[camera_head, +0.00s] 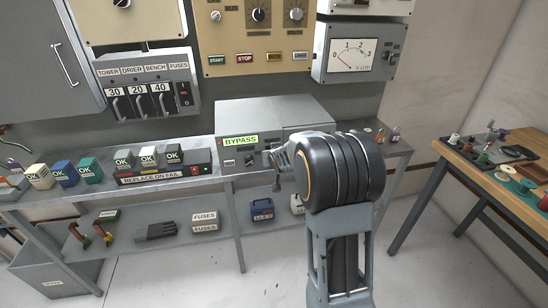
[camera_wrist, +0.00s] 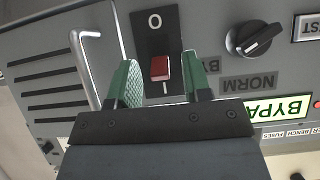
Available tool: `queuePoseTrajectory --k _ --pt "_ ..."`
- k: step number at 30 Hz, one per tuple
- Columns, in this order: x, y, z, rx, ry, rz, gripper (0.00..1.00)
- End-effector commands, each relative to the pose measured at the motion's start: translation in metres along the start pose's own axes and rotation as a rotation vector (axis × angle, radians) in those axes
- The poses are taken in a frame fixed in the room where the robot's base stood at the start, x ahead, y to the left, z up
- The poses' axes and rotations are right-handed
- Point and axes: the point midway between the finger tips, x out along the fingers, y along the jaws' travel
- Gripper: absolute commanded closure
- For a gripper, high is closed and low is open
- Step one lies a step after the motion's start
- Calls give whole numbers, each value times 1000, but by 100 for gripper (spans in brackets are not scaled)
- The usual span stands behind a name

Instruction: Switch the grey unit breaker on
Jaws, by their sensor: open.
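The grey unit (camera_head: 262,108) is a box standing on the long bench, with a lit green BYPASS label. Its breaker is a red rocker (camera_wrist: 160,68) on a black plate (camera_wrist: 156,38) in the wrist view, with an O above it and an I mark below it in that picture. My gripper (camera_wrist: 157,72) is open, its green fingers on either side of the rocker. Nothing is held, and I cannot tell whether the fingers touch the breaker. In the head view my arm hides the unit's right front and the breaker cannot be made out.
Beside the breaker are a metal handle (camera_wrist: 88,60) and a black rotary knob (camera_wrist: 255,38). A meter box (camera_head: 352,55) hangs above right. A wooden table (camera_head: 478,165) stands at right.

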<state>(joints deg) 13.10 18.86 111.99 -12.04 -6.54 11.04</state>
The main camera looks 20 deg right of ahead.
Motion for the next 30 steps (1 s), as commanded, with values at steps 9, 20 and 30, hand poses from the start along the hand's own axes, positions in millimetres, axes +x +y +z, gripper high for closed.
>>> queuePoseTrajectory --k 9,20,30 --pt "-30 0 -2 -1 3 0 55" --pt "-103 0 -4 0 2 0 55" --pt "-136 0 -1 0 0 0 55"
